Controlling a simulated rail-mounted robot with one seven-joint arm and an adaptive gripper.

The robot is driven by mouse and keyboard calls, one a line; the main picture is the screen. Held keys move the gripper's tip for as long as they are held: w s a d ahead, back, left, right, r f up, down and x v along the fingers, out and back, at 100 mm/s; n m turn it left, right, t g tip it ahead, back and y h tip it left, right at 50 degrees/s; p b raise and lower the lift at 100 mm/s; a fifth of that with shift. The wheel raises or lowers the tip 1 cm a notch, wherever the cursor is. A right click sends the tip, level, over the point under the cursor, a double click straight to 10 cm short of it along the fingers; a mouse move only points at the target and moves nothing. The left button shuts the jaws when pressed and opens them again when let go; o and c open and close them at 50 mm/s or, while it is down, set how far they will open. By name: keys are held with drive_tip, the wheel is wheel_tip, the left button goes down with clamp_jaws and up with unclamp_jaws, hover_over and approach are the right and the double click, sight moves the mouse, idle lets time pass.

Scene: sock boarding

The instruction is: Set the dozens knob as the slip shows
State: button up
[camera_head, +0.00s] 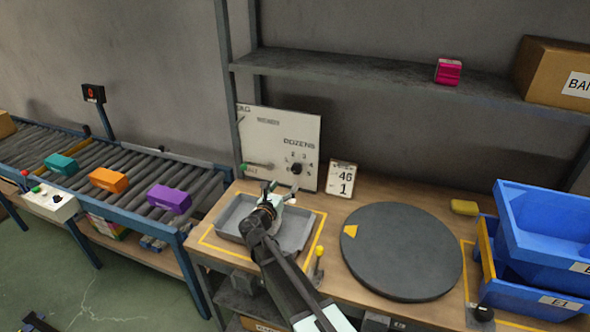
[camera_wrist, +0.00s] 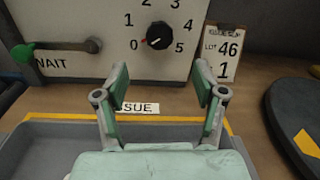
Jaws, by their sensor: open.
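The dozens knob (camera_wrist: 158,35) is black and round, on an upright white panel (camera_head: 268,130) marked DOZENS. Numbers 0 to 5 ring it, and its red mark points at the lower left, toward 0. In the head view the knob (camera_head: 297,169) sits low on the panel's right side. The slip (camera_wrist: 219,53) is on a small board right of the panel and reads LOT 46 with a large 1 below; it also shows in the head view (camera_head: 342,179). My gripper (camera_wrist: 160,84) is open and empty, in front of and below the knob, apart from it.
A grey tray (camera_head: 226,222) lies under my gripper. A green-handled lever (camera_wrist: 22,53) by the word WAIT is left of the knob. A dark round turntable (camera_head: 405,255) and blue bins (camera_head: 545,225) stand to the right. A roller conveyor (camera_head: 120,165) runs at the left.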

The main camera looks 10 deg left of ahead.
sight(295, 171)
drive_tip(key=p+x, duration=0.2)
drive_tip(key=x, duration=0.8)
drive_tip(key=shift+w+p, duration=0.2)
drive_tip(key=shift+p, duration=0.1)
drive_tip(key=c, duration=1.1)
